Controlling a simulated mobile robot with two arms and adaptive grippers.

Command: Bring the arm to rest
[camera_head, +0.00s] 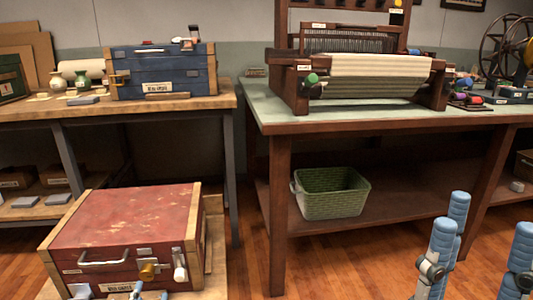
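My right gripper (488,232) is at the bottom right, in front of the table with the loom. Its blue jointed fingers point up and stand well apart. It is open, and nothing shows between the fingers. Its palm is below the picture.
A red chest (130,222) stands low at the front left. Behind it, a blue toolbox (165,72) sits on a wooden bench (60,108). A loom (365,75) stands on the table (300,121), with a green basket (331,195) on its lower shelf. Wooden floor (345,265) shows in the middle foreground.

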